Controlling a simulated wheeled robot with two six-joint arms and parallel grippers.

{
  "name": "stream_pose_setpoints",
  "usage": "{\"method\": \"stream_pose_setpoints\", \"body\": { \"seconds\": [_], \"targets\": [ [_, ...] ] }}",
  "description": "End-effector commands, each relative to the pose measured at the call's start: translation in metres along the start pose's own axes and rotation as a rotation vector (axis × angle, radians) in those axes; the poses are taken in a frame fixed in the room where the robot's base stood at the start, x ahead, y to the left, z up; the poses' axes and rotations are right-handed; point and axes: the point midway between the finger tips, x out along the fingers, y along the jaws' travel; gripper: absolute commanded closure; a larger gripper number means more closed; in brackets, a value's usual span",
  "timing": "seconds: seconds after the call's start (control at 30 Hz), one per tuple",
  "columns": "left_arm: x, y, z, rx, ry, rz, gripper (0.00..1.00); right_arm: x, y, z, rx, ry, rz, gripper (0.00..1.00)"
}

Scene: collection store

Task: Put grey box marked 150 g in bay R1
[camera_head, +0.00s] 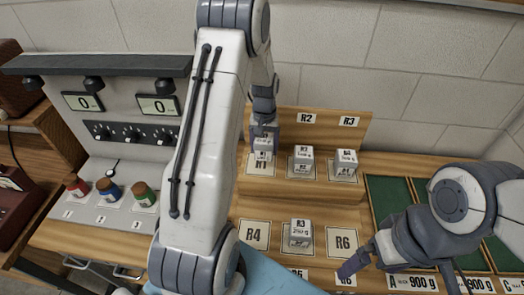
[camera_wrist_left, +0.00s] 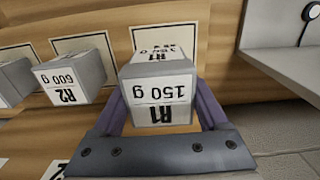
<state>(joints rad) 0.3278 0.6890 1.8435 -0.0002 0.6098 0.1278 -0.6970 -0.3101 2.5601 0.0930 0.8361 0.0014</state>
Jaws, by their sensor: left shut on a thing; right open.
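The grey box marked R1 and 150 g (camera_wrist_left: 158,95) is between the fingers of my left gripper (camera_wrist_left: 160,112), which is shut on it. In the head view the box (camera_head: 263,145) is upright over the rear part of the R1 bay card (camera_head: 262,173), on the upper step of the wooden rack. The card also shows behind the box in the left wrist view (camera_wrist_left: 165,38). I cannot tell whether the box touches the step. My right gripper (camera_head: 405,278) is open and empty at the lower right, in front of the rack.
A 600 g box (camera_wrist_left: 72,80) stands in bay R2, with another box (camera_head: 344,164) in R3. A 250 g box (camera_head: 298,233) stands on the lower step between the bare R4 card (camera_head: 254,235) and R6 card (camera_head: 342,242). A console with displays (camera_head: 120,104) is left, green trays (camera_head: 390,195) right.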

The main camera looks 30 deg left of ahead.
Motion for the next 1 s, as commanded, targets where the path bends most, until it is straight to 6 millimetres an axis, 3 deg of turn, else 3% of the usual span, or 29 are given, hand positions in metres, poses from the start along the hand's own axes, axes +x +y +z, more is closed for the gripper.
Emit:
{"method": "stream_pose_setpoints", "body": {
  "seconds": [0.13, 0.47, 0.87, 0.9, 0.93, 1.0],
  "targets": [
    [0.006, -0.010, -0.003, 0.001, 0.001, 0.000, 0.87, -0.005, 0.000, 0.000, -0.001, 0.000, 0.000, 0.00],
    [0.044, -0.008, -0.003, 0.005, 0.000, 0.000, 0.87, -0.023, -0.002, -0.001, -0.004, 0.000, 0.000, 0.00],
    [0.052, -0.007, -0.003, 0.006, 0.002, 0.000, 0.87, -0.018, -0.001, -0.001, -0.004, 0.000, 0.000, 0.00],
    [0.050, -0.007, -0.003, 0.006, 0.002, 0.000, 0.08, -0.020, -0.001, -0.001, -0.004, 0.000, 0.000, 0.00],
    [0.050, -0.007, -0.003, 0.006, 0.002, 0.000, 0.00, -0.020, -0.001, -0.001, -0.004, 0.000, 0.000, 0.00],
    [0.050, -0.007, -0.003, 0.006, 0.001, 0.000, 0.00, -0.020, -0.001, -0.001, -0.004, 0.000, 0.000, 0.00]
  ]
}}
